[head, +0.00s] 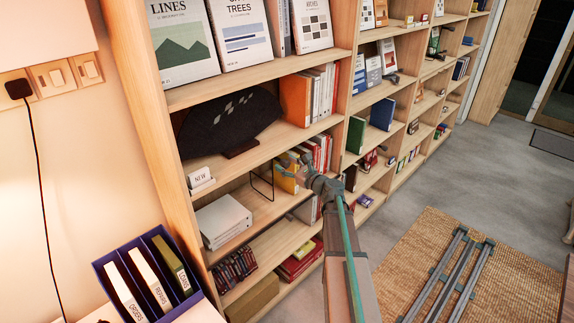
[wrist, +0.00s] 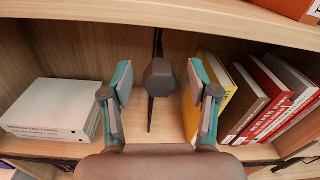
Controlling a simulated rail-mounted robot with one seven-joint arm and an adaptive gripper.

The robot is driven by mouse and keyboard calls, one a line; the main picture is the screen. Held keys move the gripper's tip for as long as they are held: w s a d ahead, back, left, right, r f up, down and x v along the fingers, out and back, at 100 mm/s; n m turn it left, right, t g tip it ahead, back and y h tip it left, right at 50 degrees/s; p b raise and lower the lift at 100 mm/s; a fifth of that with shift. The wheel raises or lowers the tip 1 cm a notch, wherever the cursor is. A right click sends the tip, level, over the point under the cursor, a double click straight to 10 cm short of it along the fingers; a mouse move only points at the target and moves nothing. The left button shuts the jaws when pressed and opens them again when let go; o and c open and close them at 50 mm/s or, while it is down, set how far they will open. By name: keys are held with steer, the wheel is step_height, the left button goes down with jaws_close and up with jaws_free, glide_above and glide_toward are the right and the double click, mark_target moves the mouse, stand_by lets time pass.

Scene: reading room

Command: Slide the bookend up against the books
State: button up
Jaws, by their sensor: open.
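The bookend (head: 262,186) is a thin black frame standing upright on a middle shelf, left of the books. In the wrist view the bookend (wrist: 151,115) shows nearly edge-on as a dark upright line, partly hidden by a grey six-sided block. A yellow book (wrist: 215,98) is the leftmost of the leaning row, with brown and red books (wrist: 262,105) to its right. A gap separates the bookend from the yellow book. My gripper (wrist: 161,80) is open, with one finger on either side of the bookend's line. The right finger overlaps the yellow book; contact is unclear. In the head view my gripper (head: 300,166) partly covers the books.
A stack of white books (wrist: 55,108) lies flat to the left on the same shelf. The shelf board above (wrist: 150,22) is close overhead. A dark fan-shaped object (head: 228,122) and an orange binder (head: 295,100) stand on the shelf above. Bare shelf shows around the bookend.

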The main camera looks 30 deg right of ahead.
steer(key=shift+c, duration=0.2)
jaws_close()
steer(key=w+d+b, duration=0.1)
steer(key=w+d, duration=0.1)
steer(key=d, duration=0.5)
steer(key=w+d+b, duration=0.1)
steer(key=w+d, duration=0.2)
steer(key=d, duration=0.5)
steer(key=shift+w+d, duration=0.2)
steer(key=shift+w, duration=0.05)
steer(key=shift+o, duration=0.2)
jaws_free()
steer(key=shift+a, duration=0.1)
steer(key=shift+s, duration=0.1)
